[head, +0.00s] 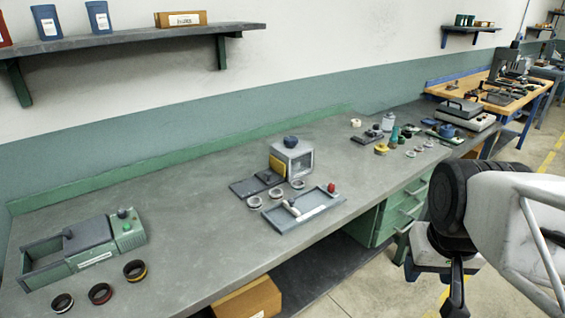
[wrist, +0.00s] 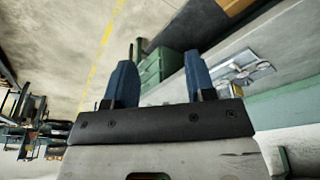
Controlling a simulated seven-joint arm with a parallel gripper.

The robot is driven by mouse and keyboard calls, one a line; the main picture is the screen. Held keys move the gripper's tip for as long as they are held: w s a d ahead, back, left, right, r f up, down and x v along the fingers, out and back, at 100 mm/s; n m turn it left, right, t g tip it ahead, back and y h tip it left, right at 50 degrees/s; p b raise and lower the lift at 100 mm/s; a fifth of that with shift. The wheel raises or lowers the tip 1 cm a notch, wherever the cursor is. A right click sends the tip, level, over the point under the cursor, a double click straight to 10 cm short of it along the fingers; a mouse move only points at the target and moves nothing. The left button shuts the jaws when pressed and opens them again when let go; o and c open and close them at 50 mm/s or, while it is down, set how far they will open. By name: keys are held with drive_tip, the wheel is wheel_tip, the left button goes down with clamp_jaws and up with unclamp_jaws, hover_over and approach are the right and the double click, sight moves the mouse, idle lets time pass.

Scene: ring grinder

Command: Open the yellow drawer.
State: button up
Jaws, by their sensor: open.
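A small grey box-shaped unit (head: 297,158) stands near the middle of the long grey workbench in the head view. A yellow panel (head: 278,166) shows on its left side, flush against the box as far as I can see; it may be the front of the yellow drawer. A handle on it is too small to make out. My gripper (wrist: 162,52) is open and empty in the wrist view, with its two blue fingers apart. My arm is at the right of the head view, in front of the bench and well away from the grey unit.
A grey tray (head: 318,211) and several rings lie near the unit. A green-and-grey machine (head: 93,245) sits at the bench's left end. Green drawers (head: 398,214) are under the bench, and a wooden box (head: 248,300) is below its front edge. Bench surface (head: 190,215) left of the unit is clear.

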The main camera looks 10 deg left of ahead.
drive_tip(key=w+a+r+n, duration=0.1)
drive_tip(key=w+a+r, duration=0.15)
drive_tip(key=w, duration=0.55)
drive_tip(key=w+a+r+n, duration=0.1)
drive_tip(key=w+a+r, duration=0.15)
drive_tip(key=w, duration=0.65)
drive_tip(key=n+g, duration=0.3)
drive_tip(key=n, duration=0.1)
hover_over(268, 173)
drive_tip(key=f, duration=1.6)
drive_tip(key=shift+s+d+f, duration=0.15)
drive_tip(key=shift+d+f, duration=0.2)
drive_tip(key=shift+f, duration=0.05)
drive_tip(key=shift+w+a+f, duration=0.25)
drive_tip(key=shift+a, duration=0.1)
drive_tip(key=shift+f, duration=0.1)
drive_tip(key=shift+f, duration=3.8)
